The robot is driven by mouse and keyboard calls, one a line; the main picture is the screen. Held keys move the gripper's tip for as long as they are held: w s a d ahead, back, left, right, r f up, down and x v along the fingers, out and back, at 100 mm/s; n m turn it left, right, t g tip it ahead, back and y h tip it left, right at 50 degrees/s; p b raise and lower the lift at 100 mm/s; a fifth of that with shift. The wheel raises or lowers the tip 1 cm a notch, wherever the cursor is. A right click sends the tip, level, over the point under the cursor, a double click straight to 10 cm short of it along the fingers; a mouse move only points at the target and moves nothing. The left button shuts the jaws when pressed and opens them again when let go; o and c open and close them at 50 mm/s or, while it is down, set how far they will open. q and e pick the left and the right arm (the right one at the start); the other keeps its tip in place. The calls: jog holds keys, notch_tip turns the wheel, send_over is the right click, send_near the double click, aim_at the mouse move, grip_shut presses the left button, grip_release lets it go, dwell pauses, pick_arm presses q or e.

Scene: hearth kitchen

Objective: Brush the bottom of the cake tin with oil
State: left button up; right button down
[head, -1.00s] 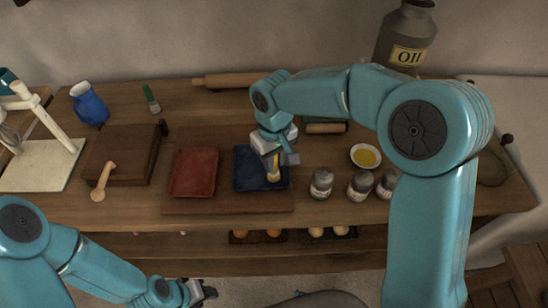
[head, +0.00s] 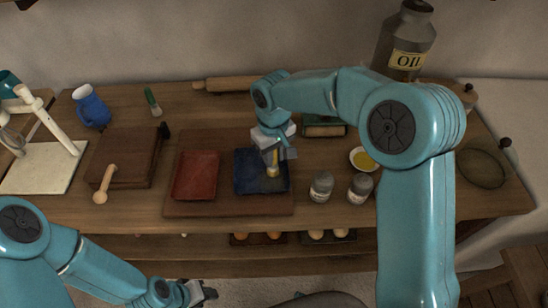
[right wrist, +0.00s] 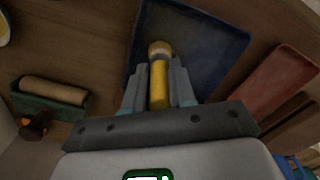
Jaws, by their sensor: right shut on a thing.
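A dark blue square tin (head: 246,182) stands on a wooden board beside a red tin (head: 195,176). My right gripper (head: 272,158) is over the blue tin, shut on a brush with a yellow handle (head: 273,169). The brush also shows between the fingers in the right wrist view (right wrist: 159,82), with its end over the blue tin's inside (right wrist: 200,50). I cannot tell whether it touches the bottom. A small white bowl of yellow oil (head: 364,160) stands to the right. My left gripper (head: 207,293) is low in front of the table, empty; its jaws are unclear.
Two shakers (head: 340,188) show between the board (head: 230,208) and my right arm. A grey can labelled OIL (head: 405,45) stands at the back right. A rolling pin (head: 235,84) lies at the back. A wooden block (head: 122,155) and blue jug (head: 91,107) are on the left.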

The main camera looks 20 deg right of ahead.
jog(key=shift+w+d+r+p, duration=0.1)
jog(key=shift+w+d+p, duration=0.05)
jog(key=shift+w+p, duration=0.4)
jog(key=shift+w+d+p, duration=0.15)
jog(key=shift+w+p, duration=0.15)
jog(key=shift+w, duration=0.45)
jog(key=shift+w+d, duration=0.2)
jog(key=shift+w, duration=0.45)
jog(key=shift+s+a+f+b, duration=0.15)
jog(key=shift+s+f+b, duration=0.25)
jog(key=shift+s, duration=0.15)
jog(key=shift+s+a+r+b, duration=0.1)
jog(key=shift+s+a+b, duration=0.2)
jog(key=shift+s, duration=0.35)
jog(key=shift+s+a+b, duration=0.1)
jog(key=shift+s+b, duration=0.25)
jog(key=shift+s, duration=0.6)
jog(key=shift+s+a+b, duration=0.2)
jog(key=shift+s+b, duration=0.25)
jog(key=shift+s, duration=0.25)
jog(key=shift+s+a+b, duration=0.15)
jog(key=shift+s+b, duration=0.3)
jog(key=shift+s, duration=0.25)
jog(key=shift+r, duration=0.2)
